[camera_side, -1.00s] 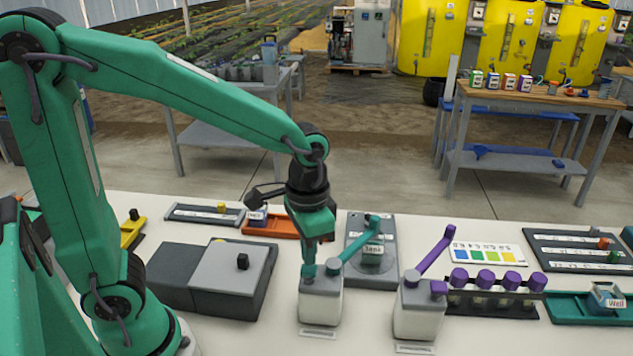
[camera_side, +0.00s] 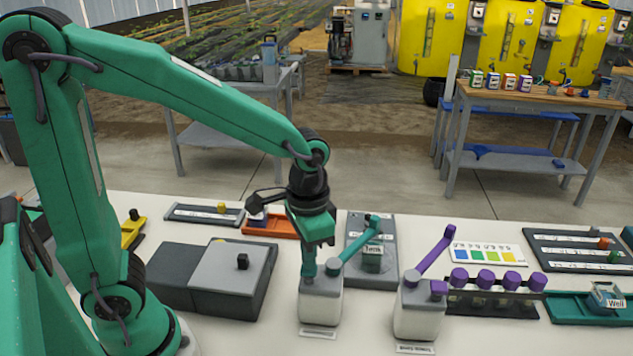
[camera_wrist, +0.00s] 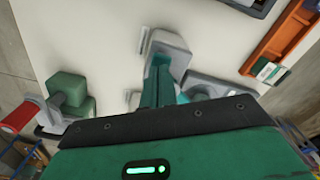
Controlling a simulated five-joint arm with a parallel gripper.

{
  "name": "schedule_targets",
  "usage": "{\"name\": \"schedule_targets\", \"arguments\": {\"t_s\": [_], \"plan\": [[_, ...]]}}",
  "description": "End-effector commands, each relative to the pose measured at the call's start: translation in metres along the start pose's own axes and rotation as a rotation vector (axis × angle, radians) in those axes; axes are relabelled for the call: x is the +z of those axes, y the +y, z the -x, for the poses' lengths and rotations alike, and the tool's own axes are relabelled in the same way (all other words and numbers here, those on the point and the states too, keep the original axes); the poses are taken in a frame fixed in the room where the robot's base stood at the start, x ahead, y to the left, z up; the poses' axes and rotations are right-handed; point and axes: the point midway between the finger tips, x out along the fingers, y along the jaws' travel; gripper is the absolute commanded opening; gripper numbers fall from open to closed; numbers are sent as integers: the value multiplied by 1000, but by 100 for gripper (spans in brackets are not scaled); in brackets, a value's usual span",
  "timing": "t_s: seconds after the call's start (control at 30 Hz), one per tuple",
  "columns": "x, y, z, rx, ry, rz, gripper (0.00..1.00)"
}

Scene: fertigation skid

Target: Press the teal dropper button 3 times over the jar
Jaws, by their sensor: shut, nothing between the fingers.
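The teal dropper (camera_side: 320,303) is a pale block-shaped bottle with a grey top, standing upright on the white table. Its teal spout (camera_side: 352,250) slants up to the right and ends above the jar labelled "Tank" (camera_side: 373,262), which sits on a grey base. My gripper (camera_side: 309,273) is shut and empty, pointing straight down onto the left part of the dropper's top. The teal button there is hidden by or blends with my fingertips; I cannot tell how far it is pressed. In the wrist view my teal fingers (camera_wrist: 157,80) reach the grey dropper top (camera_wrist: 168,42).
A similar dropper with a purple spout (camera_side: 419,305) stands close on the right. Purple-capped vials (camera_side: 497,303) are beyond it. A grey box with a black knob (camera_side: 232,280) lies left. An orange tray (camera_side: 275,227) is behind.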

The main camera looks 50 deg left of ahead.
Motion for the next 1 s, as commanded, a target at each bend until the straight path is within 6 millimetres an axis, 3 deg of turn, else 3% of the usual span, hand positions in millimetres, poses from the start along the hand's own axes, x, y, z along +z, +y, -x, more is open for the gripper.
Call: {"name": "schedule_targets", "arguments": {"t_s": [1.0], "plan": [[0, 0, -20, 0, 0, 0, 0]]}}
